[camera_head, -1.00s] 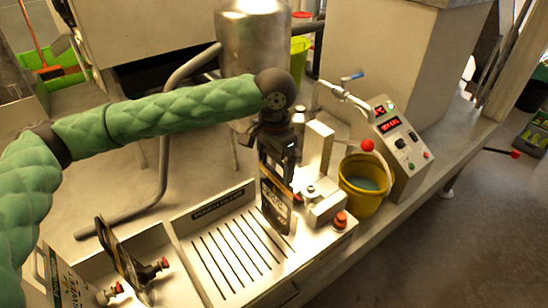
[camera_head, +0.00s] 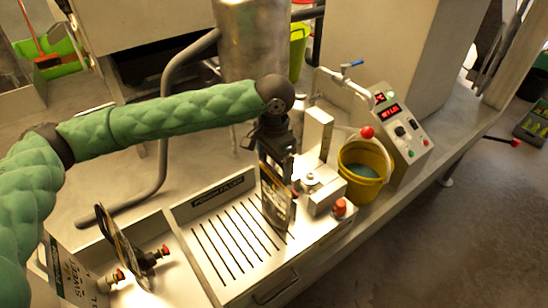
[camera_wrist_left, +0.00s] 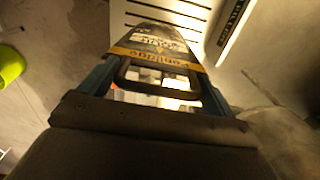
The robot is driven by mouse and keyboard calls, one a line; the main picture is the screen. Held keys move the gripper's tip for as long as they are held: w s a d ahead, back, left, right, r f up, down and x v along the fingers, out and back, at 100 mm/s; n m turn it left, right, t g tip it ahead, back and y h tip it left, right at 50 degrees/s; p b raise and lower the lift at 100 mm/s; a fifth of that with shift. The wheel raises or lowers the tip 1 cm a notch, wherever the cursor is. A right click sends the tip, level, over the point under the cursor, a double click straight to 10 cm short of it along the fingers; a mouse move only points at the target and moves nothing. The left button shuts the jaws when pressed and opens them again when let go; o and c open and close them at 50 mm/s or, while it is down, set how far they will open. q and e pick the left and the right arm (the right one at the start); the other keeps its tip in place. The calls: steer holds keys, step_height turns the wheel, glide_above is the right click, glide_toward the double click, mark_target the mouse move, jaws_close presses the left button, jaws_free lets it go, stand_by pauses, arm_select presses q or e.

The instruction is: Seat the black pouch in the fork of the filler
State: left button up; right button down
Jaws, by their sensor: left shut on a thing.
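My left gripper (camera_head: 276,158) is shut on the top of the black pouch (camera_head: 276,207). The pouch hangs roughly upright over the right end of the slotted drip tray (camera_head: 222,238), just left of the metal filler (camera_head: 322,192). My right gripper is not in view.
A yellow bucket (camera_head: 365,170) and a control box (camera_head: 402,135) with a red display stand right of the filler. A red button (camera_head: 339,207) is at its front. A bent metal pipe (camera_head: 163,130) rises behind.

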arm_select(q)
steer(key=shift+f, duration=0.7)
stand_by(0.6)
steer(key=o, duration=1)
steer(key=shift+c, duration=0.2)
